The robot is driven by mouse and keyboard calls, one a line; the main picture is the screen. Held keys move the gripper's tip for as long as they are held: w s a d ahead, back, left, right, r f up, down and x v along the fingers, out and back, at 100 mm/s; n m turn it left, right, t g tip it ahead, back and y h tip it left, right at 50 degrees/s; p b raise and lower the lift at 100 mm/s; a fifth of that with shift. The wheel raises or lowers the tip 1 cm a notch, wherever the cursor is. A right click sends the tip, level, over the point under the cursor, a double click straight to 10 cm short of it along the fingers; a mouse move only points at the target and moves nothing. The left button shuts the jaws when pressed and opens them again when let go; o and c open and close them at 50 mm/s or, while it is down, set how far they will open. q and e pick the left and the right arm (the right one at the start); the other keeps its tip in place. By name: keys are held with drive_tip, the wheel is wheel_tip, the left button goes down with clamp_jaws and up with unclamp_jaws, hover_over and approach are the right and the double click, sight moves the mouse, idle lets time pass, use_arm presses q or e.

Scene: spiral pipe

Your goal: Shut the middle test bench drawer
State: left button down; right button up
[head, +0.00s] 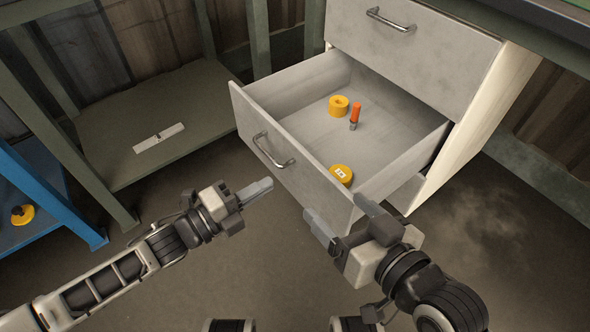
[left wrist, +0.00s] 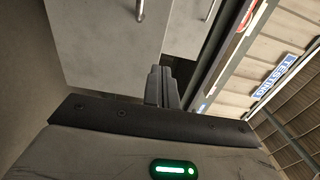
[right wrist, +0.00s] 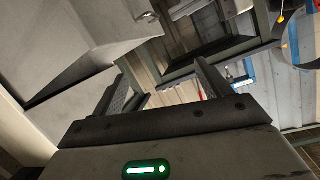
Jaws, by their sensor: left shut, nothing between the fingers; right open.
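The middle test bench drawer (head: 250,113) is pulled well out of the grey cabinet, and its front with a metal handle (head: 273,151) faces me. Inside lie a yellow ring (head: 339,105), an orange-handled tool (head: 354,114) and a yellow disc with a label (head: 341,174). My left gripper (head: 268,186) is shut and empty, in front of the drawer front and below the handle; it also shows in the left wrist view (left wrist: 163,85). My right gripper (head: 337,212) is open at the drawer front's near right end; I cannot tell if it touches. Its fingers are spread in the right wrist view (right wrist: 158,78).
A closed upper drawer (head: 415,60) sits above, and part of a lower drawer (head: 406,192) shows below. A green-grey shelf (head: 120,110) with a small white bar (head: 159,138) and a blue rack (head: 45,190) stand at left. The floor before the drawer is clear.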

sight(307, 160)
use_arm(q)
drive_tip(key=b+x, duration=0.2)
drive_tip(key=x, duration=0.5)
drive_tip(key=shift+w+d, duration=0.45)
drive_tip(key=shift+d, duration=0.15)
use_arm(e)
drive_tip(key=shift+w+a+r+m+t+y, duration=0.1)
drive_tip(key=shift+a+r+m+t+y, duration=0.2)
drive_tip(key=shift+a+m+y, duration=0.15)
use_arm(q)
drive_tip(key=shift+w+d, duration=0.1)
use_arm(e)
drive_tip(key=shift+d, duration=0.15)
